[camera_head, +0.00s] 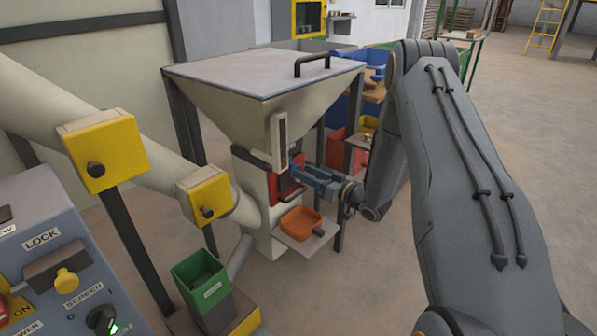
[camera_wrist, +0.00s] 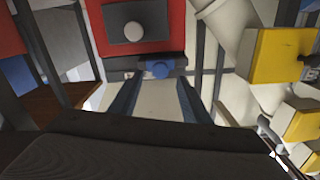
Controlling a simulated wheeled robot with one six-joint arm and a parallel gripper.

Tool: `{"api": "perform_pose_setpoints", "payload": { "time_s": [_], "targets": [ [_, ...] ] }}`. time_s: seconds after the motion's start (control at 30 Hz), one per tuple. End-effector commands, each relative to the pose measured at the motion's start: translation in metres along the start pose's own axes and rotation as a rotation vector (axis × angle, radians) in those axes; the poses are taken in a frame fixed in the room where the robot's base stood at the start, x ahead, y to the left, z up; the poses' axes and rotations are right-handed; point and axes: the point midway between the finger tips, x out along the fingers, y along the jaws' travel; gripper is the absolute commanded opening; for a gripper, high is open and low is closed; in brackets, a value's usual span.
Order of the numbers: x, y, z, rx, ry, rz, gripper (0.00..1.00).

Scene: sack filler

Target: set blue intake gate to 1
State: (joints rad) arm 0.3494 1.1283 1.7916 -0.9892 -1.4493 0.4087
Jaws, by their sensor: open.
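The sack filler (camera_head: 255,100) has a pale hopper with a lid. A light scale strip (camera_head: 279,130) is on its front; I cannot read its marks. A blue part with a round knob, apparently the blue intake gate (camera_wrist: 160,69), shows in the wrist view. My gripper (camera_head: 300,172) is at the front of the machine, beside the red part. In the wrist view my gripper (camera_wrist: 158,82) is open, with one finger on each side of the blue knob and gaps visible. I cannot tell how deep the knob lies between them. The gate's setting is not readable.
A red panel with a grey knob (camera_wrist: 133,31) is close beyond the fingers. An orange tray (camera_head: 300,222) is below my gripper. Yellow boxes (camera_head: 105,150) sit on the pipe at left, above a green bin (camera_head: 201,281).

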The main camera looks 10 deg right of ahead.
Motion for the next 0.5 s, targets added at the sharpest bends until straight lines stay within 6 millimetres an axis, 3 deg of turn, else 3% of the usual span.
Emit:
{"api": "perform_pose_setpoints", "payload": {
  "time_s": [0.2,0.5],
  "targets": [
    [0.029,-0.001,0.001,-0.001,-0.001,-0.001,0.43],
    [0.038,-0.001,0.000,0.000,-0.002,0.001,0.43]
  ]
}}
